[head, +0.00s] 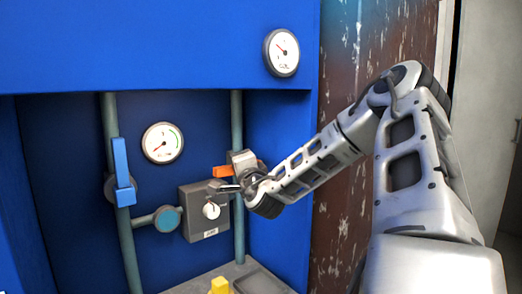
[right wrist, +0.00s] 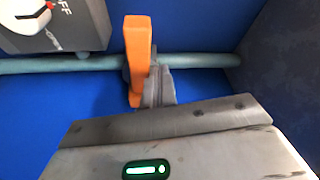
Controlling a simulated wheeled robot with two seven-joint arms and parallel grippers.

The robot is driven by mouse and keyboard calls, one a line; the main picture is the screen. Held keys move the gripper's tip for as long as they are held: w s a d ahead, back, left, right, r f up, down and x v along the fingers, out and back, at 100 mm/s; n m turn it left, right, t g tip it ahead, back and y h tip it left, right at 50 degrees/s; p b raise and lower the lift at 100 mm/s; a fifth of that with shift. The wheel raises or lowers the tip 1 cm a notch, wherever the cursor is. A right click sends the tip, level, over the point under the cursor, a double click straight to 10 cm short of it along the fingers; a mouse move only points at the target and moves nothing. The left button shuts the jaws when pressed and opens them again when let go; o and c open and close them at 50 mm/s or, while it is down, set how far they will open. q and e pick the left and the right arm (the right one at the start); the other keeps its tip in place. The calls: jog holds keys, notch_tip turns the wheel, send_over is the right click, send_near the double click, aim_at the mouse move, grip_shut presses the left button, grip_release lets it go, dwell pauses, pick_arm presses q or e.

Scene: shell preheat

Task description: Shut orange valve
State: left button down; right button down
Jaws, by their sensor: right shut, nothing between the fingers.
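The orange valve handle (head: 222,171) lies across the right vertical pipe (head: 237,125) in the head view, partly hidden behind my right gripper. In the right wrist view the orange handle (right wrist: 138,55) stands crosswise to the pipe (right wrist: 200,61). My right gripper (head: 222,188) comes in from the right and is just below the handle in the head view. In the right wrist view its closed fingers (right wrist: 158,88) are right beside the handle's lower part; I cannot tell whether they touch. The gripper holds nothing. My left gripper is not in view.
A grey box with a white knob (head: 211,211) stands close by the gripper. A blue valve handle (head: 122,165) lies along the left pipe. A round gauge (head: 163,143) is on the back panel. A yellow object (head: 219,286) sits below. The blue cabinet's right wall (head: 280,170) borders the recess.

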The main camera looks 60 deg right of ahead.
pick_arm(q)
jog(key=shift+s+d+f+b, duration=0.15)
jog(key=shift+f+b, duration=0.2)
jog(key=shift+b, duration=0.25)
pick_arm(e)
jog(key=shift+a+f+n, duration=0.2)
jog(key=shift+f+n, duration=0.4)
jog(key=shift+n, duration=0.2)
